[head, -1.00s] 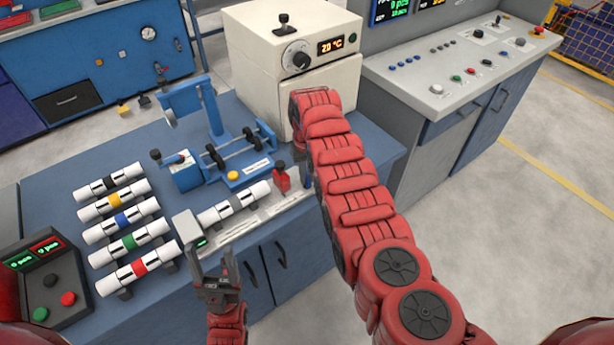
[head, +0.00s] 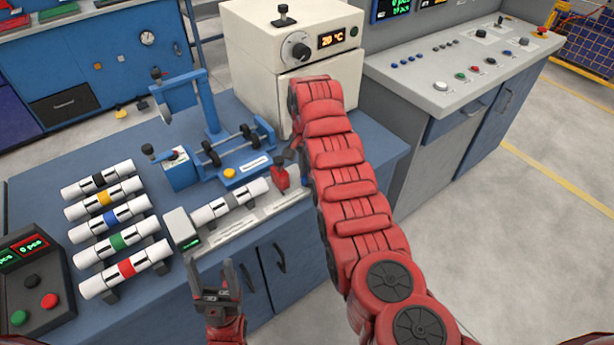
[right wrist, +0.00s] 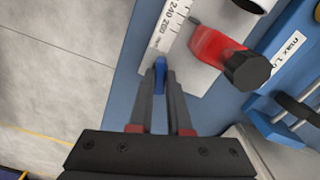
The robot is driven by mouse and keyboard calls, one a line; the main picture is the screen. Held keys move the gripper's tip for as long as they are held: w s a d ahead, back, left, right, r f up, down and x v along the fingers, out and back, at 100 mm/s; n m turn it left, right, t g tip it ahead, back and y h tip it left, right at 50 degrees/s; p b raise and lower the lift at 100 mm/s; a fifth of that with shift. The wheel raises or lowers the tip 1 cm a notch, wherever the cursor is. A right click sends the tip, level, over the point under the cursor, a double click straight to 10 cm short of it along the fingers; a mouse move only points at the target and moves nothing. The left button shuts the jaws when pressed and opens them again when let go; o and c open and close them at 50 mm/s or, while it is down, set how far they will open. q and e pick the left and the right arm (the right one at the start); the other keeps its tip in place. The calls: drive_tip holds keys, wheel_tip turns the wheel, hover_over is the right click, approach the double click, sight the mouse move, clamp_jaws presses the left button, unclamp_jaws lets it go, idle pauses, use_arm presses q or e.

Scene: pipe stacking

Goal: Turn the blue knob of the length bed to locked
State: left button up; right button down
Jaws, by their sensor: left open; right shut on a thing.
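The length bed (head: 252,219) lies along the front edge of the blue bench, with a white scale, a display block at its left end and a red stop (head: 281,179) at its right. A white pipe with a grey band (head: 231,201) lies on it. In the right wrist view the blue knob (right wrist: 160,76) sits at the end of the scale, near the red stop (right wrist: 216,50). My left gripper (head: 211,264) is open and empty, in front of the bench.
Several banded pipes (head: 113,218) lie on supports at the left. A blue fixture (head: 215,150) with a yellow button stands behind the length bed. A cream oven (head: 290,60) is behind my right arm. A button box (head: 38,283) sits at the bench's front left.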

drive_tip(key=shift+m+b, duration=0.95)
drive_tip(key=shift+m, duration=0.95)
drive_tip(key=c, duration=0.9)
unclamp_jaws()
drive_tip(key=shift+o, duration=0.2)
drive_tip(key=shift+r, duration=0.2)
wheel_tip(320, 180, up, 8)
drive_tip(key=shift+r, duration=0.1)
wheel_tip(320, 180, up, 9)
drive_tip(key=p, duration=0.7)
drive_tip(key=shift+p, duration=0.4)
